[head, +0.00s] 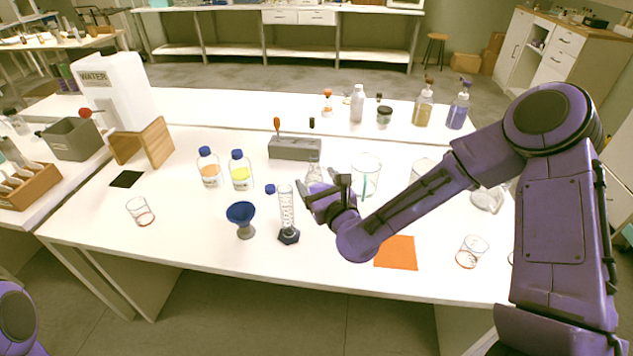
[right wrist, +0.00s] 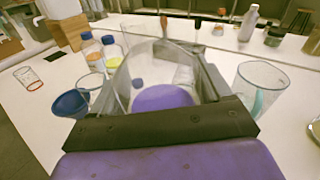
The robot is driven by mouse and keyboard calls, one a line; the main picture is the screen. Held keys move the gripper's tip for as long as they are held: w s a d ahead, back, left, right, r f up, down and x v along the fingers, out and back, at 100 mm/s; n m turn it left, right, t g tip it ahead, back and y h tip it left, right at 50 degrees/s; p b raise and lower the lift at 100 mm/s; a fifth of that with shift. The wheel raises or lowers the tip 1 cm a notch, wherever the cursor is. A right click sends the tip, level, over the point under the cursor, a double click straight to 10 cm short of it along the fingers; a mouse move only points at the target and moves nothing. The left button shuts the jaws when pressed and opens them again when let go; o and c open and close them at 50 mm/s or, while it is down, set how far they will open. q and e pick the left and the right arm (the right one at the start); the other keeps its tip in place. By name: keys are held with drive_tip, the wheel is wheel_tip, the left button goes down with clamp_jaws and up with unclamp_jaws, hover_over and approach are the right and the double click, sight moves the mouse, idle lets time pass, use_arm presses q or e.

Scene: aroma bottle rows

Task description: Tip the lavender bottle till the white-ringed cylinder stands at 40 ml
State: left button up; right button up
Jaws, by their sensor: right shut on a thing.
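My right gripper (head: 328,187) is shut on a clear bottle with lavender liquid (head: 314,176), just right of the measuring cylinder. The bottle looks about upright in the head view, its lower part hidden by the gripper. In the right wrist view its purple liquid (right wrist: 165,97) shows between the jaws. The clear graduated cylinder (head: 287,212) stands upright on a dark base at the table's front. Its ring colour is too small to tell, and I see no clear liquid level in it. A loose blue cap (head: 270,188) lies behind it. My left gripper is out of view.
A blue funnel-shaped cup (head: 241,214) stands left of the cylinder. Two blue-capped bottles (head: 209,168) (head: 240,170) and a grey rack (head: 295,149) stand behind. A beaker with a teal rod (head: 366,177) is to the right. An orange mat (head: 396,252) lies at the front right.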

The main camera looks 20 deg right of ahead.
sight(316, 170)
drive_tip(key=shift+r+p, duration=0.8)
drive_tip(key=shift+p, duration=0.2)
idle(0.3)
drive_tip(key=shift+w+a+r+n+g+p, duration=0.1)
drive_tip(key=shift+a+r+n+g+p, duration=0.15)
drive_tip(key=shift+r+n+p, duration=0.75)
drive_tip(key=shift+w+a+r+n+g+p, duration=0.1)
drive_tip(key=shift+w+a+r+g+p, duration=0.15)
drive_tip(key=shift+p, duration=1.4)
drive_tip(key=shift+a+r+n+g+p, duration=0.25)
drive_tip(key=shift+r+n+p, duration=0.35)
drive_tip(key=shift+p, duration=0.75)
idle(1.5)
drive_tip(key=shift+w+a+r+n+g+h+p, duration=0.15)
drive_tip(key=shift+r+n+g+h+p, duration=0.2)
drive_tip(key=shift+p, duration=0.55)
idle(0.3)
